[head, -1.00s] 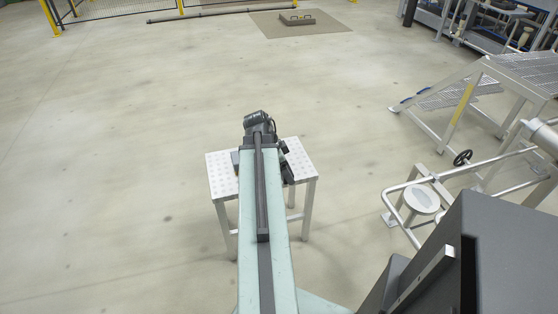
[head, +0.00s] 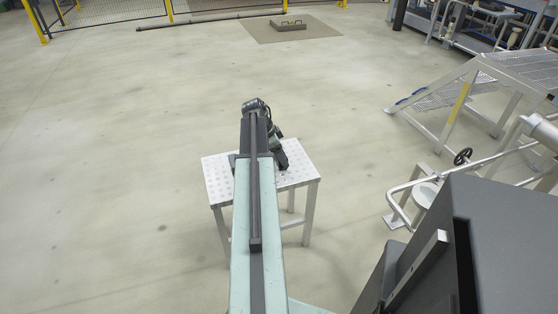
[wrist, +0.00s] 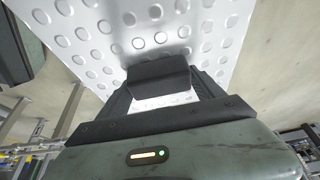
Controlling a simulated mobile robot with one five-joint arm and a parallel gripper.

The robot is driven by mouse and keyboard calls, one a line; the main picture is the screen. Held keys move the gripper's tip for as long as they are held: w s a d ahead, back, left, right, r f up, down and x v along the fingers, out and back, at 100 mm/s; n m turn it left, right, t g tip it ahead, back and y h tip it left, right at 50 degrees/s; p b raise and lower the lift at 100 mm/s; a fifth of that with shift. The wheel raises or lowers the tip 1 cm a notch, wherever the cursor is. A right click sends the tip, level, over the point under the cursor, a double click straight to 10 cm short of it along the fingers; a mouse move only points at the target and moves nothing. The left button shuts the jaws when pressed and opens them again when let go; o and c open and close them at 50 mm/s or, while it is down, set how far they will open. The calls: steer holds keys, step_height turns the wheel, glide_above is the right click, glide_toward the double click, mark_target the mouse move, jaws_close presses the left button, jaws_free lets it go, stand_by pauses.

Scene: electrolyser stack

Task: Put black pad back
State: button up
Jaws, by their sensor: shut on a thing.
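My gripper (wrist: 160,78) is shut on the black pad (wrist: 160,84), which sits between its two fingers in the wrist view. The pad is a dark, flat-faced piece. Beyond it is the pale metal table (wrist: 75,22) with rows of round dimples. I cannot tell whether the pad touches the table top. In the head view my gripper (head: 281,161) is low over the right part of the same table (head: 216,183). The pad cannot be made out there, and my arm hides the middle of the table.
A dark thing (head: 232,161) shows partly at the left of my arm over the table. Metal steps (head: 468,95) and a tubular rail frame (head: 410,187) stand to the right. A mat (head: 300,34) with a handled block (head: 289,24) lies far off. Floor left of the table is clear.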

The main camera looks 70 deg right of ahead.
steer(key=shift+f, duration=0.3)
steer(key=o, duration=1.3)
steer(key=shift+r, duration=0.1)
steer(key=p+v, duration=1.1)
steer(key=v, duration=0.1)
steer(key=shift+r+p, duration=0.2)
steer(key=shift+p, duration=0.1)
